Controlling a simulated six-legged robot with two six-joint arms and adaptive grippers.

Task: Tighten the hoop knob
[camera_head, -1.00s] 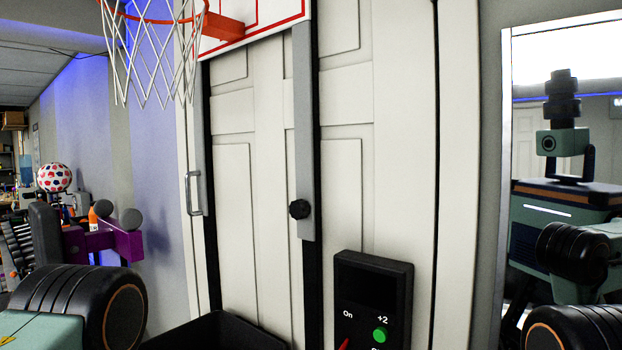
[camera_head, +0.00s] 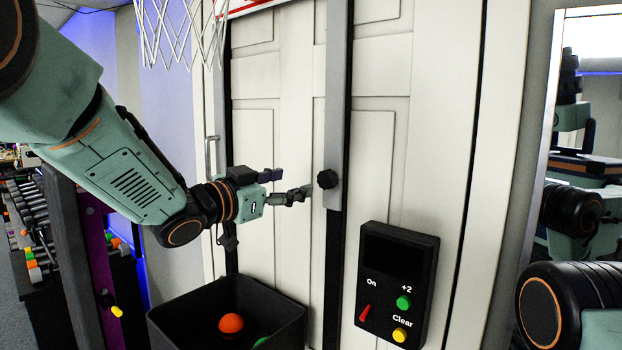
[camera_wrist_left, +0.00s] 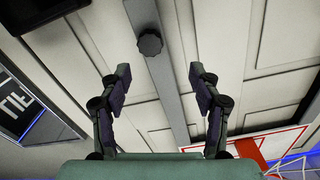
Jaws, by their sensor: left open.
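The black hoop knob (camera_head: 327,179) sits on the grey vertical rail of the hoop frame, against the white door. It also shows in the left wrist view (camera_wrist_left: 150,43), above and slightly left of the middle between my fingertips. My left gripper (camera_head: 291,183) is open and empty, to the left of the knob and apart from it. In the left wrist view its two fingers (camera_wrist_left: 160,75) are spread wide, with the rail running behind them. The hoop's white net (camera_head: 180,30) hangs at the top; its rim is mostly cut off. My right gripper is not in view.
A black control box (camera_head: 396,285) with an On switch and +2 and Clear buttons is mounted below right of the knob. A dark bin (camera_head: 275,320) with an orange ball (camera_head: 231,323) stands below my left gripper. A mirror (camera_head: 570,130) is at the right.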

